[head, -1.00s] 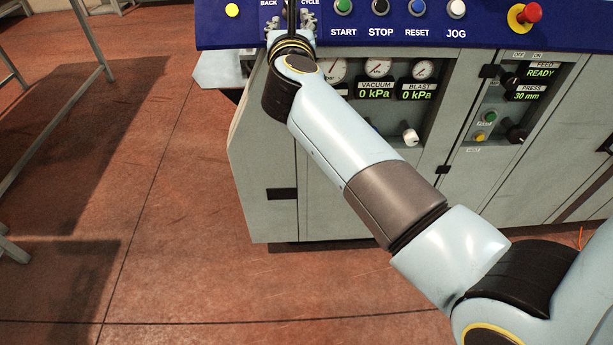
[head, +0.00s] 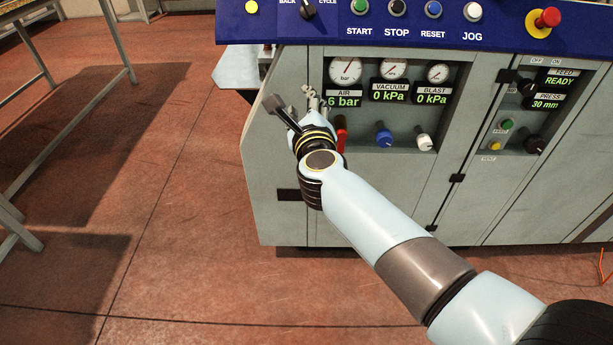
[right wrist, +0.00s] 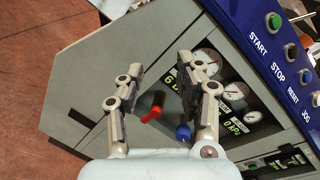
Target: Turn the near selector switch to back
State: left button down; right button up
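The near selector switch (head: 307,11) is a black knob on the blue control panel, between the labels BACK on its left and CYCLE on its right. The top edge of the head view cuts its surroundings, and I cannot tell its exact setting. My right gripper (head: 297,100) is below the panel, clear of the switch, in front of the grey cabinet. In the right wrist view the right gripper (right wrist: 165,75) has its two fingers spread with nothing between them. The switch is not visible in that view. My left gripper is not in view.
A red lever (head: 341,136), a blue knob (head: 383,135) and a white knob (head: 424,139) sit below the gauges. START (head: 360,7) and other buttons line the panel, with a red emergency button (head: 546,18) at right.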

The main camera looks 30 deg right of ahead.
jog(key=s+f+n+y, duration=0.1)
jog(key=f+n, duration=0.1)
jog(key=f, duration=0.2)
jog(key=s+a+f+n+y+b, duration=0.1)
jog(key=s+f+n, duration=0.1)
jog(key=f, duration=0.3)
jog(key=s+a+f+n+g+b, duration=0.1)
jog(key=f+n, duration=0.3)
jog(key=shift+s+f+y, duration=0.15)
jog(key=shift+s+y, duration=0.2)
jog(key=shift+y, duration=0.05)
jog(key=shift+d, duration=0.15)
